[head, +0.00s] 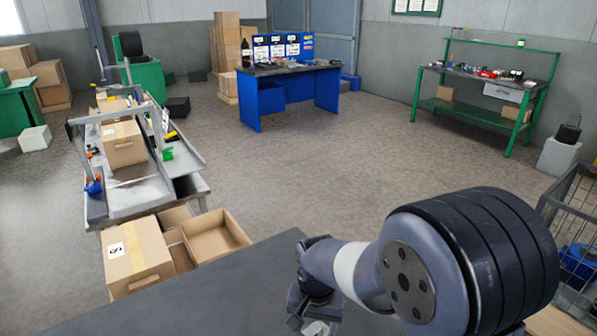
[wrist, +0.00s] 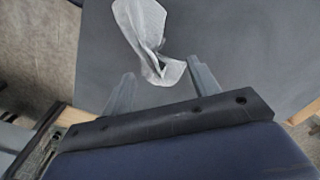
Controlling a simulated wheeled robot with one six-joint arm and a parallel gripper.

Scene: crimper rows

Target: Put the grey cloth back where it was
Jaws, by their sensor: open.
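A crumpled pale grey cloth (wrist: 138,22) lies on the dark grey table top (wrist: 225,40) in the wrist view. Its lower end reaches in between the fingertips of my gripper (wrist: 161,68). The two fingers are apart, one on each side of that end, and I cannot tell whether they touch it. In the head view my gripper (head: 308,312) is low over the table top (head: 190,305) near the bottom edge. A small pale patch of the cloth (head: 316,328) shows under it; the rest is hidden or out of frame.
Cardboard boxes (head: 135,262) stand beyond the table's left edge, by a conveyor (head: 140,195). A wire cage cart (head: 575,215) stands at the right. A blue desk (head: 262,97) and a green workbench (head: 480,115) are far off. The table around the cloth looks clear.

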